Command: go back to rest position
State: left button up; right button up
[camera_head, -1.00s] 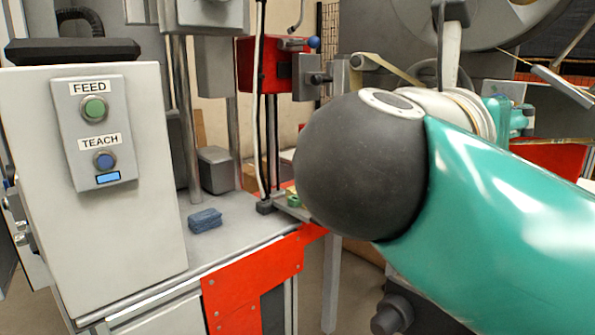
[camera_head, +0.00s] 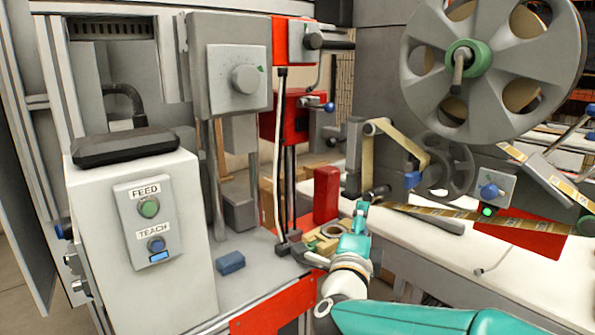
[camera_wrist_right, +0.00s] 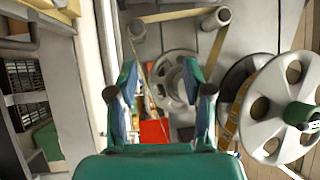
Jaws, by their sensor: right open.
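My right gripper (camera_wrist_right: 160,98) shows in the right wrist view with its two fingers spread apart and nothing between them. In the head view the right gripper (camera_head: 362,212) is small, at the end of my teal arm, which comes in from the bottom right. It appears in front of the machine's work table, near a red block (camera_head: 326,194) and a tan ring (camera_head: 333,231). I cannot tell whether it touches anything there. My left gripper is not in either view.
A large grey reel (camera_head: 425,75) hangs at the upper right, with a tape path (camera_head: 440,212) below it. A white control box (camera_head: 190,285) with feed and teach buttons stands at the left. A blue block (camera_head: 230,263) lies on the grey table. A red press column rises behind.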

jog(key=s+f+n+g+y+p, duration=0.35)
jog(key=f+n+p, duration=0.25)
jog(key=f, duration=0.5)
jog(key=s+f+n+g+y+p, duration=0.4)
jog(key=f+n, duration=0.3)
jog(key=f, duration=0.4)
pick_arm(q)
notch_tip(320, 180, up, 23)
jog(key=p, duration=1)
pick_arm(e)
jog(key=s+f+n+g+y, duration=0.1)
jog(key=s+f+n+g, duration=0.2)
jog(key=s, duration=1)
jog(key=s+f+n+g+y, duration=0.1)
jog(key=s+f+n+g, duration=0.2)
jog(key=s, duration=1)
notch_tip(320, 180, down, 3)
jog(key=g, duration=0.4)
jog(key=shift+s+r, duration=0.15)
jog(key=shift+g+y, duration=0.25)
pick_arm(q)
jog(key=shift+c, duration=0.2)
